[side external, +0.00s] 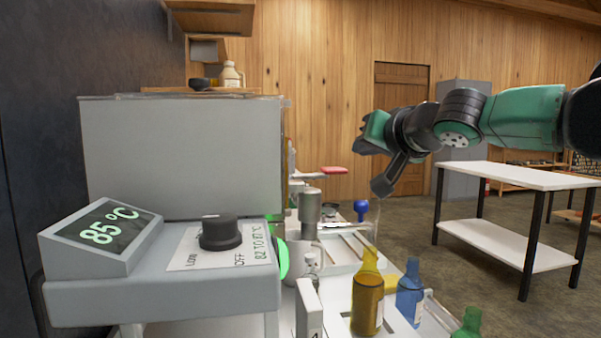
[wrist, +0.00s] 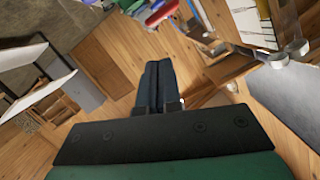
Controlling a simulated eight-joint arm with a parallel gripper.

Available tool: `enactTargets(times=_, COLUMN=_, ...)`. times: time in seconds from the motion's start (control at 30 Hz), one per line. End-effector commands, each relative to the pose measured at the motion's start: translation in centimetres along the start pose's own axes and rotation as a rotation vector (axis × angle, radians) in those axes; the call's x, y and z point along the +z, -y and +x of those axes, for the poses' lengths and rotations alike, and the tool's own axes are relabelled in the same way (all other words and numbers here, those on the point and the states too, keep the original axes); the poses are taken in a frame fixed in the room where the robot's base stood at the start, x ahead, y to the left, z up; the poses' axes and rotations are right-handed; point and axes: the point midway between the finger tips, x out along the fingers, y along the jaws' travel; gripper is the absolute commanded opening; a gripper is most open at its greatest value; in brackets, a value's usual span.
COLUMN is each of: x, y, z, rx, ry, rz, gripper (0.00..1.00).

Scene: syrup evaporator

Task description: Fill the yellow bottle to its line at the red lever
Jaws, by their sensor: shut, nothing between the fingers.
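The yellow bottle (side external: 367,298) stands upright at the front of the bench in the side view, with a pale mark on its lower right side. Its fill level is hard to tell. A red lever-like piece (side external: 333,170) sticks out to the right of the big grey tank; a red piece also shows at the top of the wrist view (wrist: 161,13). My gripper (side external: 361,141) is raised above and behind the bottles, well apart from the yellow one. In the wrist view its fingers (wrist: 158,66) are together and hold nothing.
A blue bottle (side external: 409,294) stands right beside the yellow one, and a green bottle (side external: 468,324) is nearer the front. A blue knob (side external: 361,209) and a metal cylinder (side external: 309,208) stand behind. The grey control box (side external: 160,300) reads 85 °C. A white table (side external: 520,178) stands right.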

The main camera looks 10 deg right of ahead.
Motion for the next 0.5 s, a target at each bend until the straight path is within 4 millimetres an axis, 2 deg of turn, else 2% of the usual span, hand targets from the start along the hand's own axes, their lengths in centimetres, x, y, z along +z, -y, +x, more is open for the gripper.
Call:
enactTargets(times=0.1, x=0.1, y=0.1, z=-2.2, rx=-0.002, ry=0.001, rz=-0.001, gripper=0.0)
enactTargets(times=0.23, x=0.0, y=0.1, z=-4.1, rx=-0.002, ry=0.0, rz=-0.001, gripper=0.0)
enactTargets(times=0.5, x=0.0, y=0.1, z=-5.9, rx=0.0, ry=0.0, rz=0.0, gripper=0.0)
